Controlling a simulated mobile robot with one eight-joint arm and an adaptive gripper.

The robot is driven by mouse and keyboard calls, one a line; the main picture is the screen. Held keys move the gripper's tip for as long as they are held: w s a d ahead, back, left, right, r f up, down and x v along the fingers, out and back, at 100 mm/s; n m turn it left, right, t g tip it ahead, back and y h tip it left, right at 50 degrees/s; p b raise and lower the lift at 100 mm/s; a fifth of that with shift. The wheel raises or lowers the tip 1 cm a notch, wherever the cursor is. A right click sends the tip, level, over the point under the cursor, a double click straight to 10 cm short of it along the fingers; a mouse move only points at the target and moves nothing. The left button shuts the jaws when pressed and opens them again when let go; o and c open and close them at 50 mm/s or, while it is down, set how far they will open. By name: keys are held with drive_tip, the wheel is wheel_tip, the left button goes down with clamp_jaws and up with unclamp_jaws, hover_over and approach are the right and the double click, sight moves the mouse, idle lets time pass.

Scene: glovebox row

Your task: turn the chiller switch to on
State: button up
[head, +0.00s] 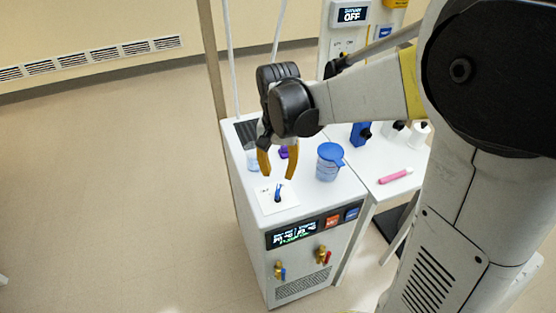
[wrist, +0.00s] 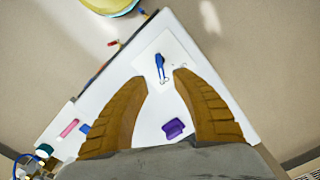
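The chiller (head: 262,218) is a white cabinet with a lit display, an orange and a blue button, and brass taps on its front. Its switch (head: 277,193) is a small blue lever on a white plate on the top, near the front. The switch also shows in the wrist view (wrist: 160,66), just beyond my fingertips; the plate's markings are too small to read. My gripper (head: 277,172) is open and empty above the chiller top, with its orange-brown fingers pointing down. In the wrist view my gripper (wrist: 161,80) has its fingertips apart on either side below the switch.
A blue-lidded container (head: 329,162) stands right of my gripper. A purple item (head: 283,153) and a clear beaker (head: 252,157) are behind the fingers. A pink marker (head: 395,176) and bottles (head: 419,134) are on the adjoining table. A display reading OFF (head: 352,15) is at the back.

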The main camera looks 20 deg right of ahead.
sight(278, 190)
drive_tip(key=shift+r, duration=2.25)
drive_tip(key=s+r+n+t, duration=0.3)
drive_tip(key=s+n+t, duration=0.3)
drive_tip(key=s, duration=0.6)
drive_tip(key=shift+s+a+t, duration=0.15)
drive_tip(key=shift+s+t, duration=0.25)
drive_tip(key=shift+t, duration=0.2)
idle(2.2)
